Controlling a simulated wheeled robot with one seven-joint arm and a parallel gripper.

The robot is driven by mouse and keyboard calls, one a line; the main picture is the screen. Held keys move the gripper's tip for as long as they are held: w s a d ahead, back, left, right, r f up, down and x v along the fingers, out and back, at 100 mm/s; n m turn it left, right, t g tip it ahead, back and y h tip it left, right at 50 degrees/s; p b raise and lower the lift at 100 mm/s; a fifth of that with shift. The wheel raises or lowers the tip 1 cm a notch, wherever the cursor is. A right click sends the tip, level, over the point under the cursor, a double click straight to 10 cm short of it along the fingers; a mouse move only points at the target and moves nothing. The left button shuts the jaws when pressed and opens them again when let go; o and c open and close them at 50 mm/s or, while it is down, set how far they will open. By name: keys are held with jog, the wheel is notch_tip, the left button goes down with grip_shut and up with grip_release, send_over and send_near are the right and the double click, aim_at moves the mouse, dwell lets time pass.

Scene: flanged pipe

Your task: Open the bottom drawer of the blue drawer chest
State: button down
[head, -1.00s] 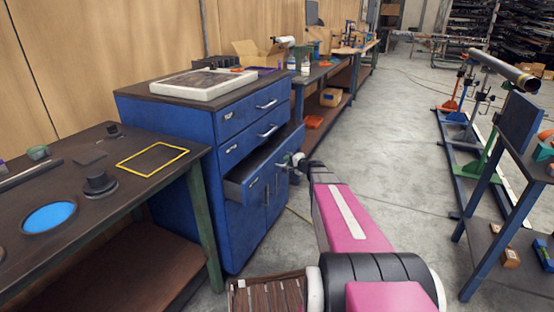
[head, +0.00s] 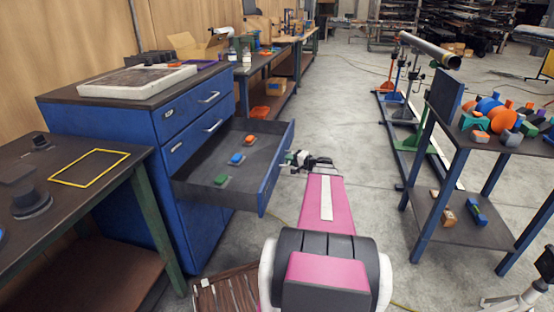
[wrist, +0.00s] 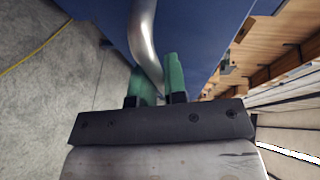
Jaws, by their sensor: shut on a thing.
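The blue drawer chest (head: 120,130) stands at the left against the wall. Its bottom drawer (head: 279,172) is pulled far out, and its grey inside shows. An orange, a blue and a green block lie in it. Two drawers above it are shut. My gripper (head: 291,158) is at the drawer's front face. In the wrist view its green fingers (wrist: 157,84) are on either side of the curved metal handle (wrist: 143,40), shut on it. The blue drawer front (wrist: 190,35) fills the top of that view.
A dark workbench (head: 120,165) with a yellow frame stands in front of the chest at left. A blue-legged table (head: 470,155) with coloured pieces is at right, near a pipe on stands (head: 430,48). Open concrete floor lies between.

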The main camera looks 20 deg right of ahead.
jog(key=shift+s+d, duration=0.5)
jog(key=shift+d, duration=0.15)
jog(key=shift+s+d, duration=0.45)
jog(key=shift+d, duration=0.2)
jog(key=c, duration=1.2)
grip_release()
jog(key=v, duration=1)
jog(key=shift+s+d, duration=0.25)
jog(key=shift+s, duration=0.05)
jog(key=shift+r, duration=0.1)
